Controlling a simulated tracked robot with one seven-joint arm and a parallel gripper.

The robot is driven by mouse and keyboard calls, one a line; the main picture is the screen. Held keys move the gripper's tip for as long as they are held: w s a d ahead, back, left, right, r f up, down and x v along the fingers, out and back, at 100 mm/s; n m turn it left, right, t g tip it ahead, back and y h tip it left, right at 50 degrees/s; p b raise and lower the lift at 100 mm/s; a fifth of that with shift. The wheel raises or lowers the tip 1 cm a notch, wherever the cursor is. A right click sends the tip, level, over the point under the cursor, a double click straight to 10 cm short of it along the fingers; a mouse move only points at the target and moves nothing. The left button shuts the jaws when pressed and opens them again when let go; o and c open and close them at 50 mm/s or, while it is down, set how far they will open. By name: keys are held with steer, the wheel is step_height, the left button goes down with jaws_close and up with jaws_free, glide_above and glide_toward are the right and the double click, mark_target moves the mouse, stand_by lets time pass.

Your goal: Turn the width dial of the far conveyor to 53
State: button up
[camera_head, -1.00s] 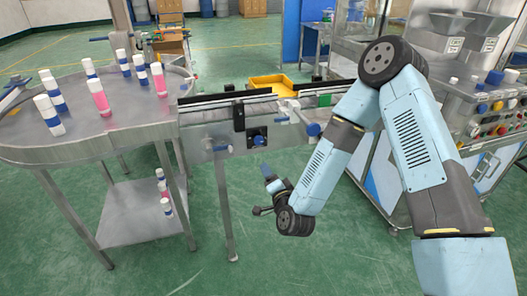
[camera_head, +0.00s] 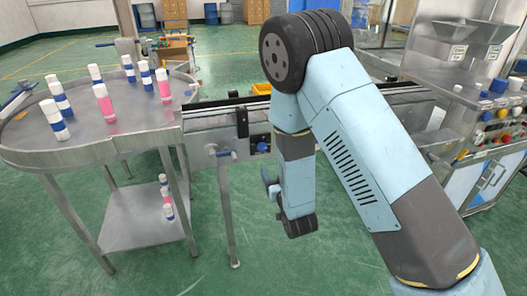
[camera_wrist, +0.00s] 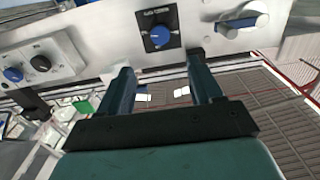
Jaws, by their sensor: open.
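In the wrist view a blue dial (camera_wrist: 157,38) with a white pointer mark sits on a black plate on the conveyor's metal side. Print above it is too small to read. The dial and its black plate also show in the head view (camera_head: 263,147) on the conveyor (camera_head: 208,122). My gripper (camera_wrist: 160,64) is open and empty, its two fingers apart just below the dial, not around it. In the head view my gripper (camera_head: 268,185) hangs low in front of the conveyor, partly hidden by my arm.
A round table (camera_head: 85,135) with several bottles stands left. A machine with buttons (camera_head: 490,125) stands right.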

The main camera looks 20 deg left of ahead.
mark_target(262, 148)
steer(key=x, duration=1.3)
steer(key=shift+w+a, duration=0.15)
steer(key=shift+w, duration=0.25)
steer(key=c, duration=1.1)
steer(key=shift+o, duration=0.2)
steer(key=shift+n, duration=0.3)
steer(key=o, duration=1.1)
steer(key=shift+c, duration=0.2)
steer(key=shift+s, duration=0.1)
